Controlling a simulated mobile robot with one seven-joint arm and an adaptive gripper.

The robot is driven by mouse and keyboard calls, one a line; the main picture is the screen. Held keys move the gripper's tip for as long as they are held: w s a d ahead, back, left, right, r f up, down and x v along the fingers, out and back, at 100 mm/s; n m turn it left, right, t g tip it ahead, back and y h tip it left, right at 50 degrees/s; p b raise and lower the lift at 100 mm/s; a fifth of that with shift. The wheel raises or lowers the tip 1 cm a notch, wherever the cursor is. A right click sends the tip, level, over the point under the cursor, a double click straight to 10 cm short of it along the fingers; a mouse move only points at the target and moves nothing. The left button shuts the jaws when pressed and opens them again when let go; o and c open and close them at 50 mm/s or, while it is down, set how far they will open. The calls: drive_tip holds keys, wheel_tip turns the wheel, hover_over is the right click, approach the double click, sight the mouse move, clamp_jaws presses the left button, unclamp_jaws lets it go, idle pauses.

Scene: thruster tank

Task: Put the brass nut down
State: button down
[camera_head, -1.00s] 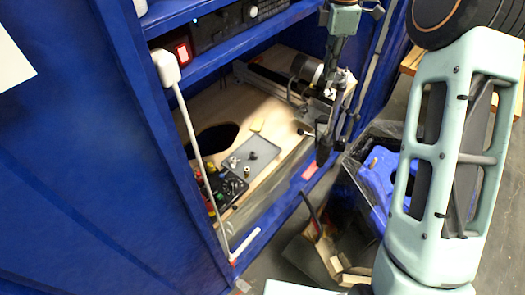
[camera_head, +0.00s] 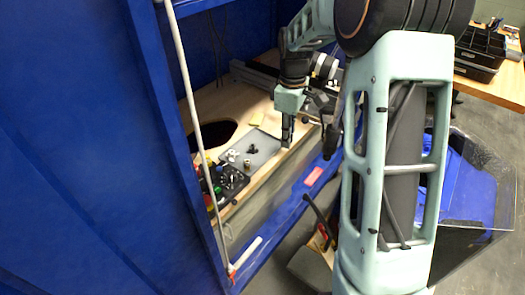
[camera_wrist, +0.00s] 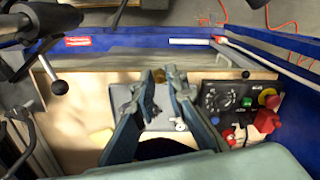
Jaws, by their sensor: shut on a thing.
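My gripper (camera_wrist: 164,76) is shut on the brass nut (camera_wrist: 171,73), a small brownish piece at the fingertips in the wrist view. In the head view my gripper (camera_head: 287,138) points down over the right edge of a grey tray (camera_head: 268,143); the nut cannot be made out there. The tray also shows below and between the fingers in the wrist view (camera_wrist: 163,122). A small dark part (camera_head: 252,149) and small light pieces (camera_head: 232,156) lie on it. The fingers hide part of the tray in the wrist view.
A black control box (camera_head: 232,180) with coloured buttons stands left of the tray; it also shows in the wrist view (camera_wrist: 232,100). A dark round hole (camera_head: 217,136) is in the wooden bench. The blue cabinet's front edge (camera_head: 300,190) runs along the near side.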

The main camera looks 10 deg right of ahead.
drive_tip(key=w+f, duration=0.4)
drive_tip(key=w, duration=0.5)
hover_over(274, 146)
drive_tip(key=f, duration=0.2)
drive_tip(key=s+f, duration=0.1)
drive_tip(key=f, duration=0.1)
drive_tip(key=shift+f, duration=0.35)
drive_tip(key=shift+w+f, duration=0.65)
drive_tip(key=shift+f, duration=1.5)
drive_tip(key=shift+f, duration=0.1)
drive_tip(key=c, duration=2.4)
unclamp_jaws()
drive_tip(key=shift+f, duration=0.15)
drive_tip(key=shift+o, duration=1)
